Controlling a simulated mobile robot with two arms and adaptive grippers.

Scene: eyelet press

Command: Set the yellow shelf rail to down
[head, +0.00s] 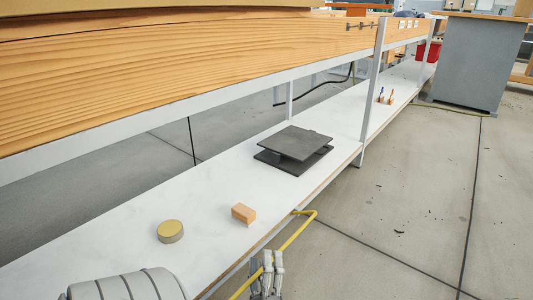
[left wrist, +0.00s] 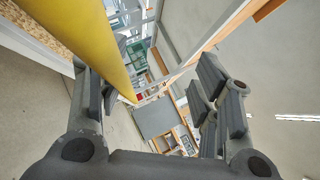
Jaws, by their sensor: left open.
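The yellow shelf rail (head: 297,232) runs along the front edge of the white lower shelf (head: 208,196). Its far end bends in to the shelf edge; its near part passes behind my left gripper and leaves the picture at the bottom. I cannot tell its exact height against the shelf. My left gripper (head: 272,260) is open beside the rail, at the bottom of the head view. In the left wrist view the rail (left wrist: 88,35) crosses large at upper left, close to one finger of the open gripper (left wrist: 152,88). No contact can be made out. My right gripper is not in view.
On the shelf stand a round yellow-topped tin (head: 170,231), a small wooden block (head: 243,213) and a dark flat press-like plate (head: 296,142). A metal post (head: 373,90) rises at the shelf front. The floor at right is clear up to a grey cabinet (head: 480,63).

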